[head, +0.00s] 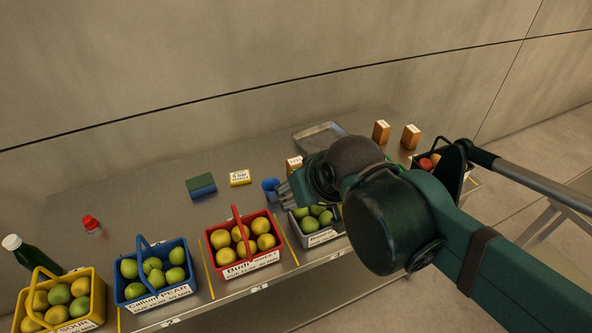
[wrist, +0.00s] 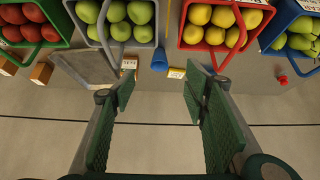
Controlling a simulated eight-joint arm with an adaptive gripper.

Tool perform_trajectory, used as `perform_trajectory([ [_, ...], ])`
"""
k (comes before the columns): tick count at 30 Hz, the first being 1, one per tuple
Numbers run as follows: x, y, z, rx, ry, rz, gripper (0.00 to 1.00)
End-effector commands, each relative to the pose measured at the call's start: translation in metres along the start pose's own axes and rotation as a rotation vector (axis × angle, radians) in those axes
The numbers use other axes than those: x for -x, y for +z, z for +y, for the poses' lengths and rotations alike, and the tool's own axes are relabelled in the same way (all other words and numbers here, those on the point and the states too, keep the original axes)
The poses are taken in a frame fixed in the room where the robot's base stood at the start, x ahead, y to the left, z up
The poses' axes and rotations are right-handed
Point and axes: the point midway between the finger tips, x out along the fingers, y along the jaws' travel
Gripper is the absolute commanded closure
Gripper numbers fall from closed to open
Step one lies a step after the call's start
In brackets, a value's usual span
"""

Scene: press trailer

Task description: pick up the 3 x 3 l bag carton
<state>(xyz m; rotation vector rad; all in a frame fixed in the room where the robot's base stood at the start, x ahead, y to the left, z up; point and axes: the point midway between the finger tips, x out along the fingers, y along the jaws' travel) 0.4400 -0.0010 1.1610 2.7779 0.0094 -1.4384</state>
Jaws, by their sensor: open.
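Three small orange-brown cartons with pale label tops stand on the grey counter. In the head view one carton (head: 293,164) is just behind my gripper (head: 285,194), and two more, a left one (head: 381,131) and a right one (head: 410,136), stand at the back right. I cannot read which is the 3 x 3 l bag carton. In the wrist view the nearest carton (wrist: 128,67) is just beyond the left finger, and the other two show at the left edge. My gripper (wrist: 157,92) is open and empty, its fingers wide apart. My arm hides part of the counter.
Fruit baskets line the front edge, including a red one (head: 219,239) and a blue one (head: 128,290). A blue cup (head: 270,187), yellow box (head: 240,178), green-blue sponge (head: 201,187) and metal tray (head: 320,135) stand behind them.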

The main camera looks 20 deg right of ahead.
Motion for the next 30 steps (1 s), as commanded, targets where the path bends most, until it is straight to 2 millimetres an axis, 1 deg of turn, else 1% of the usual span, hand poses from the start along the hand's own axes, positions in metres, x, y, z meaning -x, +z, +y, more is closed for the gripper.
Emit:
perform_trajectory([
  [8, -0.004, -0.019, 0.005, 0.088, 0.004, -0.036, 0.55],
  [14, -0.011, -0.04, 0.01, 0.192, 0.003, -0.077, 0.55],
  [23, -0.028, -0.068, 0.02, 0.353, -0.009, -0.141, 0.55],
  [30, -0.045, -0.089, 0.029, 0.481, -0.027, -0.192, 0.55],
])
